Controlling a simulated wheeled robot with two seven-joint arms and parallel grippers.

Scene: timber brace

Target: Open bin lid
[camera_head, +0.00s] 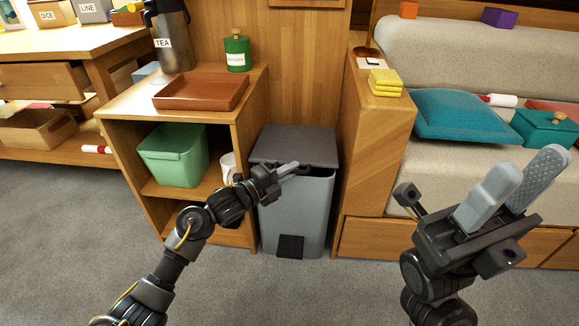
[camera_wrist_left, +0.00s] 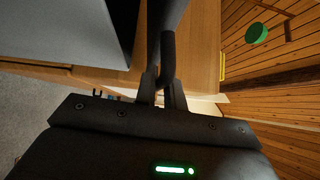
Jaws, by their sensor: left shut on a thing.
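The grey bin (camera_head: 297,212) stands between the wooden shelf unit and the wooden side panel. Its darker grey lid (camera_head: 295,143) lies over the top; I cannot tell whether it is slightly raised at the front. My left gripper (camera_head: 292,168) is at the lid's front edge, shut on the dark lid handle. In the left wrist view the fingers (camera_wrist_left: 164,92) sit on both sides of the dark handle bar (camera_wrist_left: 168,52), with the grey bin beside it. My right gripper (camera_head: 517,183) is open and empty, near the camera at the right, in front of the sofa.
The shelf unit (camera_head: 118,108) left of the bin holds a brown tray (camera_head: 202,92), a tea flask (camera_head: 168,35), a green canister (camera_head: 237,52), a green tub (camera_head: 172,155) and a white mug (camera_head: 228,167). The front floor is clear.

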